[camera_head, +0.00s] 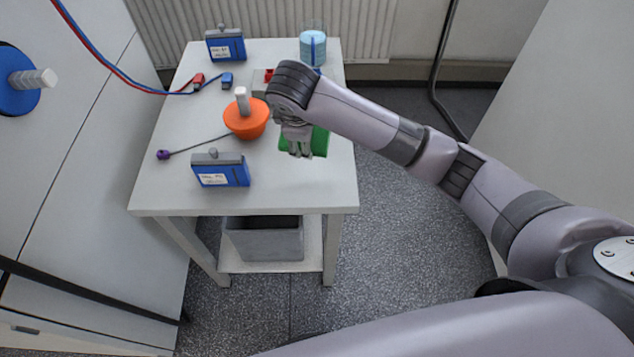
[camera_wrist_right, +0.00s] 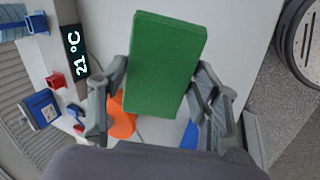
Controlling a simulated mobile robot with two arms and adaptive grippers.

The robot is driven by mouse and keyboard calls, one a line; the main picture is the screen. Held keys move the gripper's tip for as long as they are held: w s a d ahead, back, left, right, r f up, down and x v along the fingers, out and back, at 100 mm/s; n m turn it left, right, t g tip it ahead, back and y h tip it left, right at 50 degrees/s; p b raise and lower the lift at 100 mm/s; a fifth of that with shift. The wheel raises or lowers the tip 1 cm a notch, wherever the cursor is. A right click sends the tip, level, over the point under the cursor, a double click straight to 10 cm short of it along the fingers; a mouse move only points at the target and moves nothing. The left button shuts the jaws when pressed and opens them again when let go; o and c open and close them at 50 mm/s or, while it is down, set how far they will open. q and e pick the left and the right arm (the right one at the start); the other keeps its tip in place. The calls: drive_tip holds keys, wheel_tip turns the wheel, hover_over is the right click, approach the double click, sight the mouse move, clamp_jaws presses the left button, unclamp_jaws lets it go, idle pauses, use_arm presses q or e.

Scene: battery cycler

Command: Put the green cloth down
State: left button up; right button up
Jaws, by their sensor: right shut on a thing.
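The green cloth (camera_head: 320,142) shows as a flat rectangular block near the right side of the white table, partly hidden behind my right gripper (camera_head: 299,150). In the right wrist view the green cloth (camera_wrist_right: 166,62) lies between the two fingers of my right gripper (camera_wrist_right: 158,82), which is shut on it. The cloth is over the table; I cannot tell whether it touches the top. My left gripper is not in view.
The white table (camera_head: 300,192) holds an orange bowl-shaped thing (camera_head: 246,125), two blue boxes (camera_head: 221,171) (camera_head: 226,44), a purple-ended rod (camera_head: 163,155) and a beaker of blue liquid (camera_head: 313,48). A grey bin (camera_head: 264,240) stands below. The front right tabletop is clear.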

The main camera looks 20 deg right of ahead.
drive_tip(key=s+d+r+n+g+y+b, duration=0.1)
drive_tip(key=s+r+g, duration=0.3)
drive_tip(key=r, duration=0.6)
drive_tip(key=shift+d+r+y+b, duration=0.25)
drive_tip(key=shift+r+y+b, duration=0.15)
drive_tip(key=shift+b, duration=0.15)
drive_tip(key=shift+f, duration=0.15)
hover_over(317, 180)
wheel_tip(317, 180, down, 14)
drive_tip(key=shift+f, duration=0.1)
wheel_tip(317, 180, down, 5)
drive_tip(key=shift+f+p, duration=0.1)
drive_tip(key=shift+p, duration=1.05)
drive_tip(key=o, duration=1)
drive_tip(key=shift+o, duration=0.2)
